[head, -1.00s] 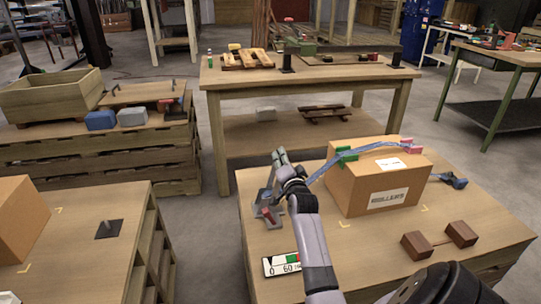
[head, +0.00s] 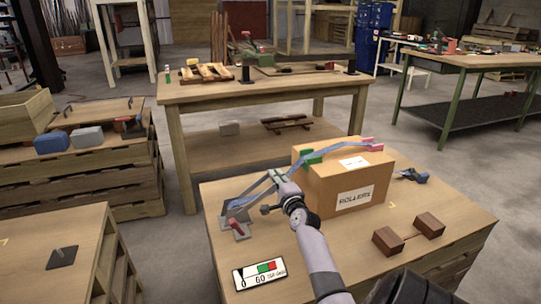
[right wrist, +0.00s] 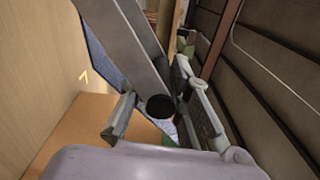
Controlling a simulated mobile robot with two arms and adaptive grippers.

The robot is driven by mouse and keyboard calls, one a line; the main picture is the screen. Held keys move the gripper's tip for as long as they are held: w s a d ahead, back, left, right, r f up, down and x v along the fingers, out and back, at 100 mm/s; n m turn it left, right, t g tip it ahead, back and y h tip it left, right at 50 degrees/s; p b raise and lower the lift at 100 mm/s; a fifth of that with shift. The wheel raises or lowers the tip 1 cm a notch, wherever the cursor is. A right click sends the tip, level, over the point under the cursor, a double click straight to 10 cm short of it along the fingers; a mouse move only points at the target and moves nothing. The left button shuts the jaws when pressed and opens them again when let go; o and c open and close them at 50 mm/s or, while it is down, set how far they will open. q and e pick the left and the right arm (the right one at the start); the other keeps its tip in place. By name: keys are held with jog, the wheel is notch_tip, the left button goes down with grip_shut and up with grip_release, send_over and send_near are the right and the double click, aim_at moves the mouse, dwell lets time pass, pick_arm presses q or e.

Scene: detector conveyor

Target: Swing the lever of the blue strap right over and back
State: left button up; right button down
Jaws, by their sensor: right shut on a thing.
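A blue strap (head: 335,158) runs over a cardboard box (head: 341,193) marked ROLLERS, passing green and pink corner pieces. At the strap's left end, a ratchet (head: 234,209) sits on the table. Its grey lever (head: 252,190) slants up and right towards the box. My right gripper (head: 272,184) is shut on the lever's upper end, left of the box. In the right wrist view the grey lever (right wrist: 128,42) runs between the fingers of my right gripper (right wrist: 160,108), with a black round end near the palm. My left gripper is not in view.
A small red-handled clamp (head: 238,229) and a gauge card (head: 259,274) lie in front of the ratchet. The table's front middle (head: 350,258) is bare.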

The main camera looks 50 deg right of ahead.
jog(key=shift+s+d+f+m+b, duration=0.2)
jog(key=shift+d+f+m+b, duration=0.1)
jog(key=shift+d+f, duration=0.1)
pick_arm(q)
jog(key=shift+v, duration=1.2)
pick_arm(e)
jog(key=shift+s+d+f+m, duration=0.1)
jog(key=shift+d+f+m, duration=0.05)
jog(key=shift+m, duration=0.15)
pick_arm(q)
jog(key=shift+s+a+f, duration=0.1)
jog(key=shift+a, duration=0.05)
pick_arm(e)
jog(key=c, duration=1.8)
grip_release()
jog(key=shift+f, duration=0.1)
jog(key=o, duration=0.3)
jog(key=shift+s+f, duration=0.1)
